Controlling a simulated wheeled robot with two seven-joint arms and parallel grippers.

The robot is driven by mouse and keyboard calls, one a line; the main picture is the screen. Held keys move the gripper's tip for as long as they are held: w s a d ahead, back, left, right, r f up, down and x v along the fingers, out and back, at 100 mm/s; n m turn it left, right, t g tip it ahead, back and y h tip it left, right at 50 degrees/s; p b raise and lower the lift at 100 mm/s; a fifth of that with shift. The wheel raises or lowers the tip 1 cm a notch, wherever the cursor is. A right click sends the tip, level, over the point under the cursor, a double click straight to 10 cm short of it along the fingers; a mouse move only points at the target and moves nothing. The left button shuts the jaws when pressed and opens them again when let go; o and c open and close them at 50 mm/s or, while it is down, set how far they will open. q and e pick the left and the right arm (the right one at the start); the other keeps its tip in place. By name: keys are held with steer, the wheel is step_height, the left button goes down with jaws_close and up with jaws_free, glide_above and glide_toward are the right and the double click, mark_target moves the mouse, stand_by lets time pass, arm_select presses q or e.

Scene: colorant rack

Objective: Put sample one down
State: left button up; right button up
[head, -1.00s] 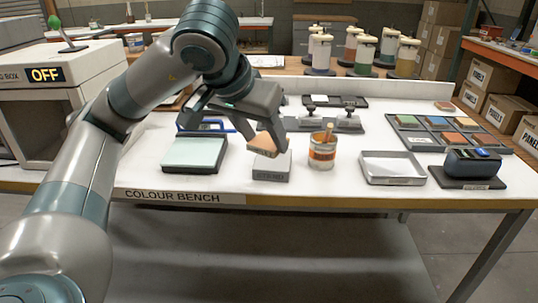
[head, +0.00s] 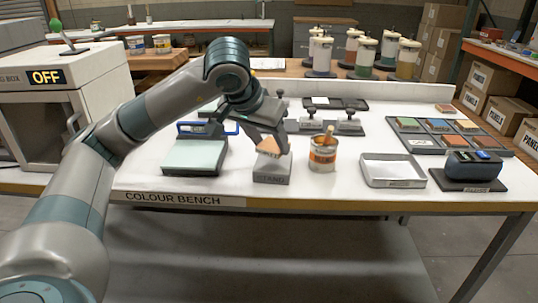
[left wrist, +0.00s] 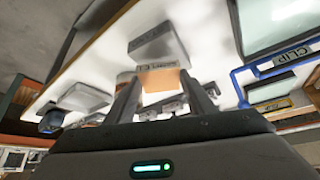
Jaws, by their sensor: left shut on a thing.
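Sample one appears to be the small orange-tan piece (head: 268,147) in my left gripper (head: 273,141). It looks tilted, at the top of the grey block labelled STAND (head: 271,177). In the left wrist view, the sample (left wrist: 160,79) sits between the fingertips, and the stand (left wrist: 157,43) shows beyond it. I cannot tell whether the sample touches the stand. The fingers partly cover the sample in the head view. My right gripper is not in view.
An open can (head: 321,157) stands close to the right of the stand. A pale-topped clip board (head: 194,157) lies to its left. A shallow empty tray (head: 393,173), a dark device (head: 472,165) and a rack of coloured panels (head: 436,124) are further right. The bench front is clear.

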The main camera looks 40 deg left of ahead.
mark_target(266, 150)
arm_select(q)
step_height(266, 150, down, 4)
steer(key=shift+r, duration=0.2)
steer(key=shift+f, duration=0.1)
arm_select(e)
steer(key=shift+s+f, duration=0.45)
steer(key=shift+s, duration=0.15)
arm_select(q)
steer(key=shift+f, duration=0.1)
steer(key=shift+f, duration=0.1)
steer(key=o, duration=1)
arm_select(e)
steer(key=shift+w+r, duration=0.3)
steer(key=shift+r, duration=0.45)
